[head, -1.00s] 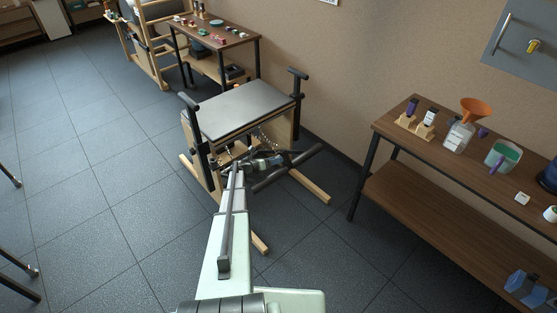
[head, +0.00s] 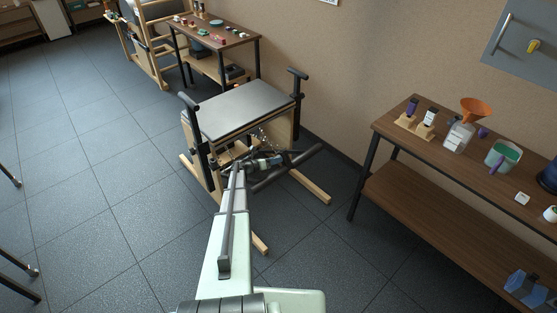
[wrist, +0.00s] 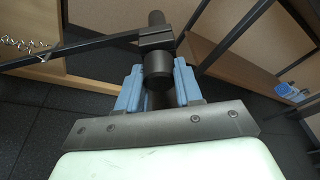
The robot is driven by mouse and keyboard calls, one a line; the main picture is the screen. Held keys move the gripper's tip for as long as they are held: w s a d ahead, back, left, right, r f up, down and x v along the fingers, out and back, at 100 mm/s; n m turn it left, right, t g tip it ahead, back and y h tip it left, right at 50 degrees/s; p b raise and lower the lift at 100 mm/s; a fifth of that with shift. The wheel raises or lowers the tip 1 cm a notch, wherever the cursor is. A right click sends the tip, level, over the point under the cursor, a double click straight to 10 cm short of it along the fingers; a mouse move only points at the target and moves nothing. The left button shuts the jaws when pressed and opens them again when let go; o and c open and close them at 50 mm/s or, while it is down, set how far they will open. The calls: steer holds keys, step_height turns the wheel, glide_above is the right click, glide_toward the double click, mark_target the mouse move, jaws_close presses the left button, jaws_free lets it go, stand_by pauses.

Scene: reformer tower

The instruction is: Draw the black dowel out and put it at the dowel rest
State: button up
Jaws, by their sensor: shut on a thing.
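The black dowel (wrist: 158,65) shows in the wrist view as a short dark cylinder. Its near end sits between the two blue fingers of my gripper (wrist: 158,86), which is shut on it. Just beyond, a dark block (wrist: 157,38) on a black bar (wrist: 90,48) lies along the dowel's line, and a dark cylinder end shows past the block. I cannot tell how much of the dowel is inside the block. In the head view my gripper (head: 267,163) is at the front of the padded chair apparatus (head: 245,108), by its dark pedal bars. I cannot pick out the dowel rest.
A brown table (head: 440,200) at the right carries an orange funnel (head: 476,108), a green-filled tub (head: 503,154) and small wooden stands (head: 424,130). Another table (head: 225,40) with small items stands behind. Wooden base rails (head: 311,186) reach along the floor.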

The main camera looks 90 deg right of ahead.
steer(key=shift+w+a, duration=0.4)
steer(key=shift+w, duration=0.05)
jaws_close()
stand_by(0.5)
steer(key=o, duration=0.5)
jaws_free()
jaws_close()
steer(key=v, duration=0.3)
steer(key=a+f+v, duration=0.1)
steer(key=v, duration=0.1)
steer(key=shift+s+r, duration=0.1)
stand_by(0.3)
